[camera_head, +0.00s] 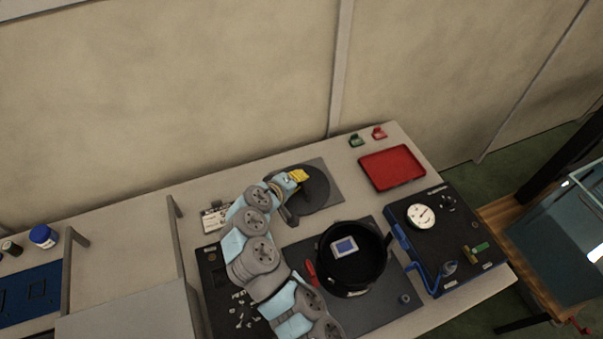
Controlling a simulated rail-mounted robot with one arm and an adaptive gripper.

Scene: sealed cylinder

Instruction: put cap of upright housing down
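The upright housing (326,262) is a black, open-topped cylinder on a dark mat at the lower middle. A small device with a blue screen (344,246) shows inside it. A round black disc, apparently the cap (317,190), is over a grey plate (336,189) behind the housing, flat side up. My gripper (291,214) is at the disc's left edge, and my arm hides part of that edge. A yellow piece (298,175) shows by my wrist at the disc's upper left. I cannot tell whether the fingers grip the disc or whether it rests on the plate.
A red tray (392,168) stands at the back right, with small green (356,140) and red (379,133) items behind it. A black panel with a white gauge (421,216) and blue hose is at the right. A red tool (311,273) lies left of the housing.

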